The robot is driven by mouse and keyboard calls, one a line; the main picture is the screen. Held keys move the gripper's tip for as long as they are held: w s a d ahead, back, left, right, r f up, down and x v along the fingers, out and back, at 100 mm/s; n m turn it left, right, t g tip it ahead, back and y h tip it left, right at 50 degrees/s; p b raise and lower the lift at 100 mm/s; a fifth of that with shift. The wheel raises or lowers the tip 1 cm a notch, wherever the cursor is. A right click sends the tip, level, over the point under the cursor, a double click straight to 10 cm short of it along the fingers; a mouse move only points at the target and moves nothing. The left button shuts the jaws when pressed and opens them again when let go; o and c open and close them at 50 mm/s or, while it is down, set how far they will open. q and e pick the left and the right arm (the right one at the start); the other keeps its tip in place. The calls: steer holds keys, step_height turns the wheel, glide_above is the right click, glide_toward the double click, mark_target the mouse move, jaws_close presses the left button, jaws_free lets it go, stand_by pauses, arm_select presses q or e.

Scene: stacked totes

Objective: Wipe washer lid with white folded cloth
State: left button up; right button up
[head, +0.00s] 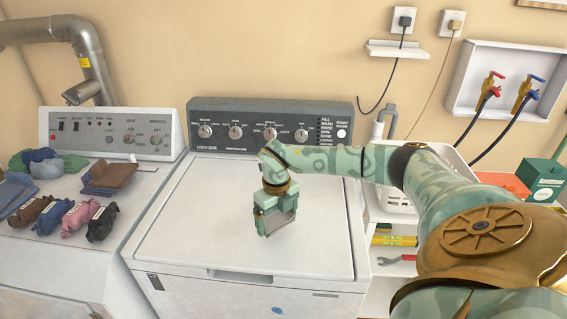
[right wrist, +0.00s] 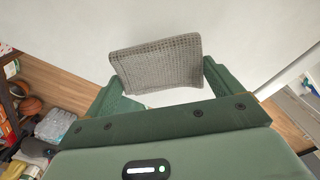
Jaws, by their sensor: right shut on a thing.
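The washer lid (head: 195,222) is a broad white panel in the middle of the head view, below a dark control panel (head: 240,133). My right gripper (head: 277,220) points down over the lid, a little right of its middle. It is shut on the folded cloth (right wrist: 157,63), which looks grey and waffle-textured in the right wrist view and sits between the two green fingers. In the head view the cloth (head: 284,217) is partly hidden by the fingers. Its lower edge is at or just above the lid; I cannot tell whether it touches. My left gripper is out of view.
A dryer (head: 85,215) stands at the left, with folded and rolled clothes on top. A white basket (head: 392,198) and shelf with tools stand right of the washer. Hoses and taps (head: 490,85) are on the wall. The rest of the lid is clear.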

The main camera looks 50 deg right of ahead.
step_height(320, 180, up, 3)
steer(key=shift+r+p, duration=0.15)
steer(key=shift+p, duration=1.1)
steer(key=shift+r, duration=0.15)
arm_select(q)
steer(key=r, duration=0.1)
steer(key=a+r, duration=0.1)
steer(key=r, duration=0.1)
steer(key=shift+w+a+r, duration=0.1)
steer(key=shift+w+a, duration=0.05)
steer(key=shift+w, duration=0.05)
